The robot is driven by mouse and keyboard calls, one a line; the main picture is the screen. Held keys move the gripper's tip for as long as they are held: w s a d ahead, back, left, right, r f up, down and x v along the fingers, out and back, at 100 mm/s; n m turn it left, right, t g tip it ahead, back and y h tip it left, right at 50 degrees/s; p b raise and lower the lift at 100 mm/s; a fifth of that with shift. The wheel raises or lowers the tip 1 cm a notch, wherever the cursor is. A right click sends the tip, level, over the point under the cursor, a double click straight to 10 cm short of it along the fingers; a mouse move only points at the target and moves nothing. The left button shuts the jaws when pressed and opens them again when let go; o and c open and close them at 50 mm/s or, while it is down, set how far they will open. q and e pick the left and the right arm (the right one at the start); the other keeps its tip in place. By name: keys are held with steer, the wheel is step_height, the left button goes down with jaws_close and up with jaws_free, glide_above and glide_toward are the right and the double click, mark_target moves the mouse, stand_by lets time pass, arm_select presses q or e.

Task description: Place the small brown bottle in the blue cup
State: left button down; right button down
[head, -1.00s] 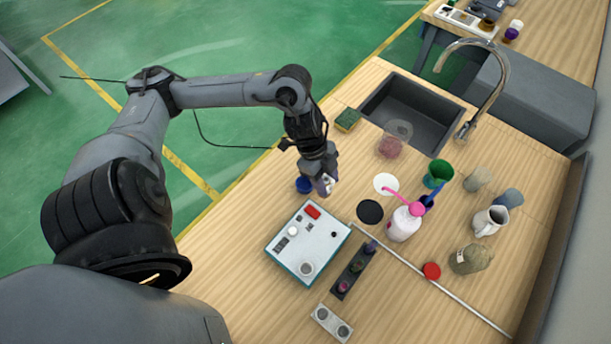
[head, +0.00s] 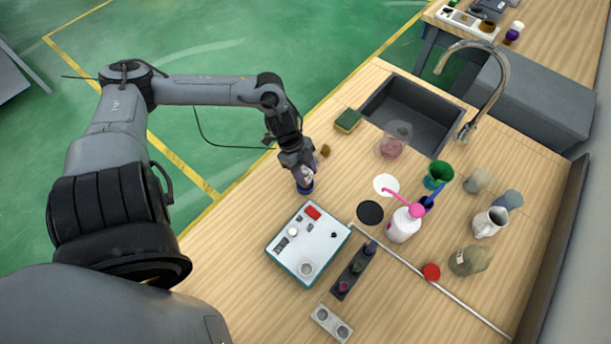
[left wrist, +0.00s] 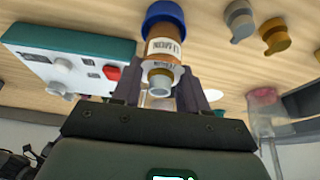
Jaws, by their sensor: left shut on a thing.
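The small brown bottle (left wrist: 163,50) has a white label and a pale neck. My left gripper (head: 304,176) is shut on it; in the left wrist view the gripper fingers (left wrist: 160,98) are on either side of its neck end. The gripper hides most of the bottle in the head view. My right gripper is out of view.
A small brown object (head: 325,150) lies beyond the gripper. A sponge (head: 348,121) and sink (head: 412,112) are farther back. A pump bottle (head: 403,226) and green cup (head: 438,174) stand right.

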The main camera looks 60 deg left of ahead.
arm_select(q)
steer(key=shift+f, duration=1.25)
steer(key=shift+f, duration=0.15)
steer(key=c, duration=0.6)
jaws_free()
